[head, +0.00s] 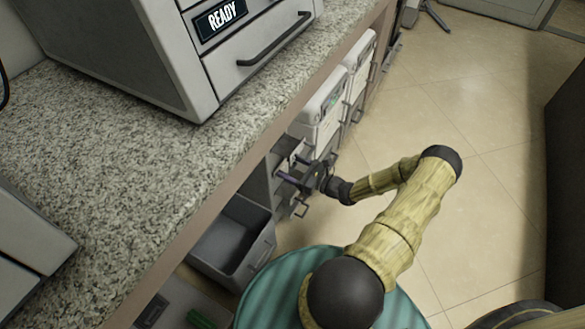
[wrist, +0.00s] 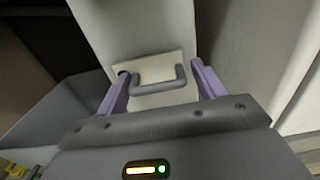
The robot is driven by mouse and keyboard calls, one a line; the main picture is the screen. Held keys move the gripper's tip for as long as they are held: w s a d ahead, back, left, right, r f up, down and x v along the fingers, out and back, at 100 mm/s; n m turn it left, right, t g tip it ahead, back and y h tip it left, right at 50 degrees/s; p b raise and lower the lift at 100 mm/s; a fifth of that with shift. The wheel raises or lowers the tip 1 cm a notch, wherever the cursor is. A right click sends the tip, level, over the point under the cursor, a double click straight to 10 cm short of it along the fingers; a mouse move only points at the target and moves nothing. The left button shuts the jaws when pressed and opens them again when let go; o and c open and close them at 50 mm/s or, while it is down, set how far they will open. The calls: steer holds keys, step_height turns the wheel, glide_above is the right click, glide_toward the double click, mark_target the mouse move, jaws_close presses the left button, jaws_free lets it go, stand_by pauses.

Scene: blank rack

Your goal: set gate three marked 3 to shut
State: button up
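A grey bar handle (wrist: 158,84) on a pale plate (wrist: 150,64) fills the middle of the wrist view. No number is readable on it, so I cannot tell whether it is gate three. My gripper (wrist: 162,86) is open, with one purple finger on each side of the handle; I cannot tell whether they touch it. In the head view my gripper (head: 295,169) is at the front of a grey rack unit (head: 258,187) under the counter, its fingers pointing at it. My wrist partly hides the gates there.
The speckled counter (head: 110,170) overhangs the unit, with a machine reading READY (head: 170,60) on top. An open grey drawer or bin (head: 215,262) sticks out in front, left of my gripper. White boxes (head: 325,105) stand beyond it.

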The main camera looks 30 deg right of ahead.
steer(key=shift+s+a, duration=0.15)
steer(key=shift+a, duration=0.1)
steer(key=p+v, duration=0.4)
steer(key=v, duration=1.3)
steer(key=shift+d, duration=0.35)
steer(key=shift+f, duration=0.1)
